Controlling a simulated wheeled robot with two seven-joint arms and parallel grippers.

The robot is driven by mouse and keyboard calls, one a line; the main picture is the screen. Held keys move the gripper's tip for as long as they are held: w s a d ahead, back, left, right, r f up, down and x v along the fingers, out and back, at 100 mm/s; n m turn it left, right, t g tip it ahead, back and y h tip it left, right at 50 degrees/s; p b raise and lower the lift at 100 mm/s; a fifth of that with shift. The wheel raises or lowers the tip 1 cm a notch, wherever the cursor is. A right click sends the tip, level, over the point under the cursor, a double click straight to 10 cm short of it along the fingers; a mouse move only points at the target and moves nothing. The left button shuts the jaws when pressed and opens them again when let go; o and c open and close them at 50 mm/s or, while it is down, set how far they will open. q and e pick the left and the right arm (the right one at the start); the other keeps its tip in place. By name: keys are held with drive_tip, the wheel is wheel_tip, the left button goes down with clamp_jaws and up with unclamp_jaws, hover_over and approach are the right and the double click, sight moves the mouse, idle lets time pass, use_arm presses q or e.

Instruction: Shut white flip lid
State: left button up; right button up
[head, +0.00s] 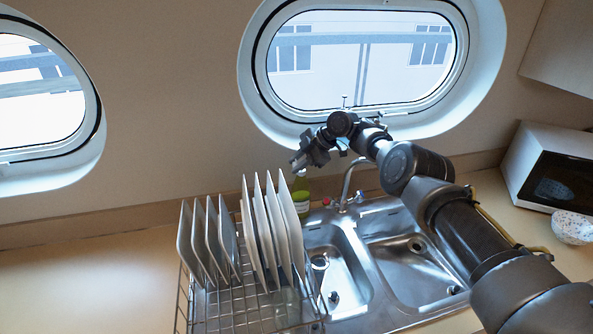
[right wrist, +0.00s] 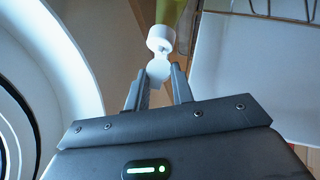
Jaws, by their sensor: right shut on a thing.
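A green bottle (head: 301,190) with a pale label stands behind the dish rack, at the back left of the sink; it also shows in the right wrist view (right wrist: 172,12). Its white cap (right wrist: 160,38) shows in the right wrist view, with the white flip lid (right wrist: 158,70) sticking out from the cap toward my gripper, apparently open. My right gripper (head: 297,163) is above the bottle in the head view. In the right wrist view its two fingers (right wrist: 157,85) are shut on the flip lid. My left gripper is not in view.
A wire dish rack (head: 240,318) with several upright white plates (head: 263,230) stands close in front of the bottle. A steel double sink (head: 400,262) with a tap (head: 346,187) lies to the right. A porthole (head: 360,60) is in the wall behind. The counter at the left (head: 80,285) is clear.

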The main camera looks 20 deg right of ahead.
idle(0.3)
drive_tip(key=o, duration=1)
drive_tip(key=shift+d, duration=0.1)
drive_tip(key=b+v, duration=0.3)
drive_tip(key=v, duration=0.7)
drive_tip(key=shift+d+r, duration=0.15)
drive_tip(key=shift+d, duration=0.25)
